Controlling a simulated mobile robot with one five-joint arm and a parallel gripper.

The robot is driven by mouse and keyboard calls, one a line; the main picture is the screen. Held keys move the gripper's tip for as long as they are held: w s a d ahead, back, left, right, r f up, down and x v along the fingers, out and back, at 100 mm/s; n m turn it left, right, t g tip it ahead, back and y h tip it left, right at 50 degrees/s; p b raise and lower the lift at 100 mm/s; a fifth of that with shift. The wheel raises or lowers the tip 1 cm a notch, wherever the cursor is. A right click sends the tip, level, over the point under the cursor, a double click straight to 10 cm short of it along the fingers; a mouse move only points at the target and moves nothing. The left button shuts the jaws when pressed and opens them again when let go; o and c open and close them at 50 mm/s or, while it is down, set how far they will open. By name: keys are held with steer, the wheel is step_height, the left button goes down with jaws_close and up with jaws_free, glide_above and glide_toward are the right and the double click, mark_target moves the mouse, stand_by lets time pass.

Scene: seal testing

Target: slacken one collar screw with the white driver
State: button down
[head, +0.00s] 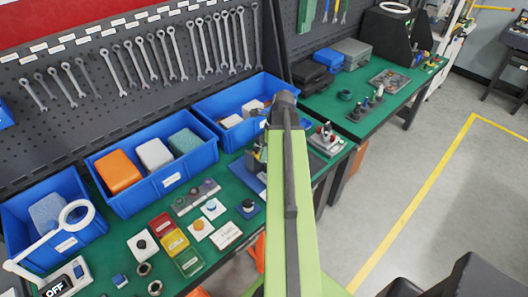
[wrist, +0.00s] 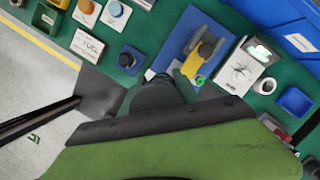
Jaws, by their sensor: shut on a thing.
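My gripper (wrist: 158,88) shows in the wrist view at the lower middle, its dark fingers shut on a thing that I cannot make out. In the head view the arm hides it. A fixture with a grey and yellow body and a dark round top (wrist: 206,48) stands on a blue plate (wrist: 172,58), just beyond and right of my fingertips. The blue plate also shows beside my arm in the head view (head: 248,174). The fixture is partly covered there. I cannot make out the collar screws, and no white driver is clearly visible.
Several blue bins (head: 163,185) line the back of the green bench (head: 120,215). Coloured trays (head: 174,242) and push-button boxes (head: 199,229) lie left of my arm. A white-topped box (wrist: 239,70) and a small blue tray (wrist: 295,101) lie right of the fixture. Open floor (head: 440,190) is at the right.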

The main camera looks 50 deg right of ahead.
steer(key=shift+r+p, duration=2.45)
steer(key=shift+r, duration=0.35)
steer(key=shift+f, duration=0.1)
